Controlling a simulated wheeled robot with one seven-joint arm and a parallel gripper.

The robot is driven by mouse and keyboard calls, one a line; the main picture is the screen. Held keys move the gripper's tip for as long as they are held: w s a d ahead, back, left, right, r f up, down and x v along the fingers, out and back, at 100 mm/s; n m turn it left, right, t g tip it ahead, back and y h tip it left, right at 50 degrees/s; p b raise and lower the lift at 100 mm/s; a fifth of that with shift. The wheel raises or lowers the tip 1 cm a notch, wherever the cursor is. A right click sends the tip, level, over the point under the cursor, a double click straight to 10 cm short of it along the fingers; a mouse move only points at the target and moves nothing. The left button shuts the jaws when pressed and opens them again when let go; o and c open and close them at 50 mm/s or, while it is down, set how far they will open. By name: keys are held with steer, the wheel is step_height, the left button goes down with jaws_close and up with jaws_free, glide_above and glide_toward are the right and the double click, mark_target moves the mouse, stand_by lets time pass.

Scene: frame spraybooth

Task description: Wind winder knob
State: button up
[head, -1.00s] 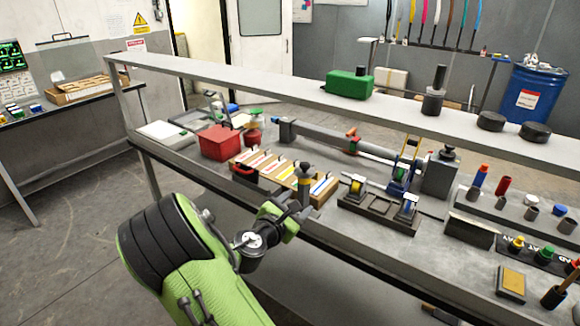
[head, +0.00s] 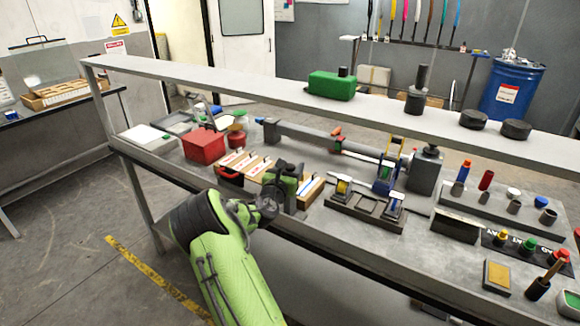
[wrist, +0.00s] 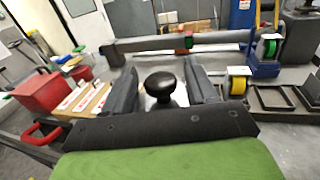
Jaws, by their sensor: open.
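A black round knob (wrist: 160,84) on a short stem shows in the wrist view, between and a little below my gripper's (wrist: 161,66) two spread fingers. The fingers stand on either side of it, with gaps; I see no contact. In the head view my gripper (head: 285,178) is at the bench's front edge and hides this knob. A second dark knob (head: 431,149) tops a grey block (head: 425,174) at the right end of a long grey tube. I cannot tell from labels which is the winder knob.
Beside my gripper are a wooden rack (head: 254,168) with labelled cards, a red box (head: 204,144) to its left, and a dark stand with a yellow spool (head: 343,186) to its right. A grey shelf (head: 250,82) spans above the bench. Floor at left is clear.

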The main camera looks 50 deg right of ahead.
steer(key=shift+d, duration=0.15)
steer(key=c, duration=1)
steer(key=shift+r+t+p, duration=0.1)
steer(key=shift+t+p, duration=0.2)
steer(key=shift+p, duration=0.25)
